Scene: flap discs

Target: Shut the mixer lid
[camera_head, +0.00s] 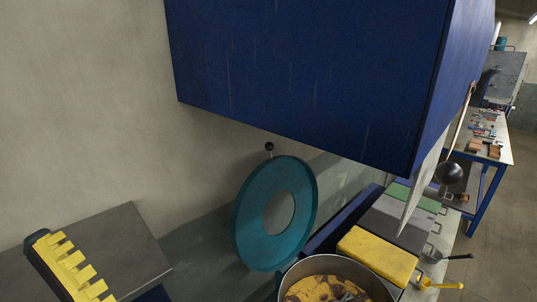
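The mixer lid (248,222) is a teal round disc with a large hole in its middle. It stands raised and nearly upright, so it is open. The mixer bowl (368,273) is a round metal pan just below and right of the lid, cut off by the bottom edge. It holds a yellow and dark brown mass with a grey metal part in it. A small dark ball knob (269,147) on a short stem shows at the lid's top edge. My gripper is not in view.
A big blue box (310,70) hangs over the scene. A yellow toothed rack (75,268) is at lower left. A blue-legged workbench (484,185) stands far right.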

